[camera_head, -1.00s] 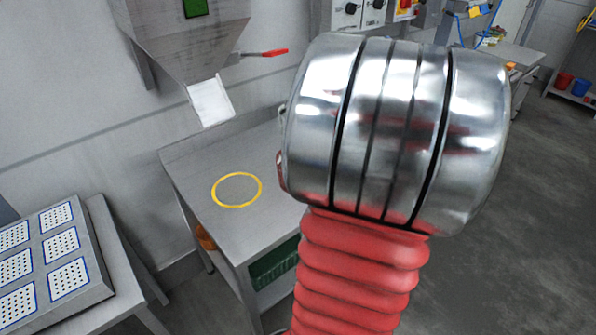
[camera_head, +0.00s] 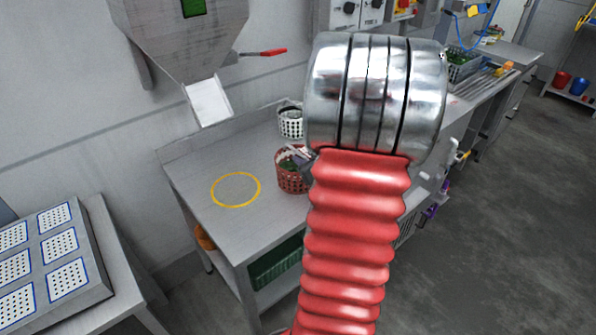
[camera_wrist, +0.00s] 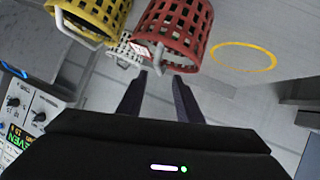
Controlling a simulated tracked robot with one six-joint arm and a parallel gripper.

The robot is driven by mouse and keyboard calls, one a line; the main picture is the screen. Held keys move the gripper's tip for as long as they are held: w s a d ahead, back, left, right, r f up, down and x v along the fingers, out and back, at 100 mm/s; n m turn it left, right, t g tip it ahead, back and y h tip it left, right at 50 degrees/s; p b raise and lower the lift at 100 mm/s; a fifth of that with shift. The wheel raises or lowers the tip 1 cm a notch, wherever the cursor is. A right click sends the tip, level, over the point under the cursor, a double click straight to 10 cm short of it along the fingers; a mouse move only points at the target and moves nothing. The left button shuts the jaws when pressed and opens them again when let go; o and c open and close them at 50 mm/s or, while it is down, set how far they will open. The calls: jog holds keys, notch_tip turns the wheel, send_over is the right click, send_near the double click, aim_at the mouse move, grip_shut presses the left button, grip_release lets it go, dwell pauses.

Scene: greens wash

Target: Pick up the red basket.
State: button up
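The red basket (camera_head: 290,182) stands on the steel table, partly covered by my arm in the head view. In the wrist view the red basket (camera_wrist: 180,32) is at the top centre, with a pale handle along its lower side. My gripper (camera_wrist: 160,78) is open, its two dark fingers apart and pointing at the red basket. The fingertips are close to the handle; I cannot tell whether they touch it. In the head view my gripper is mostly hidden behind my arm.
A white basket (camera_head: 291,122) stands behind the red one. A yellow basket (camera_wrist: 92,15) is at the upper left in the wrist view. The steel table (camera_head: 215,165) is clear around a yellow ring (camera_head: 236,190). A metal hopper (camera_head: 180,45) hangs above its back.

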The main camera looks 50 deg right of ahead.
aim_at(298, 153)
jog(key=shift+x, duration=2.6)
grip_shut()
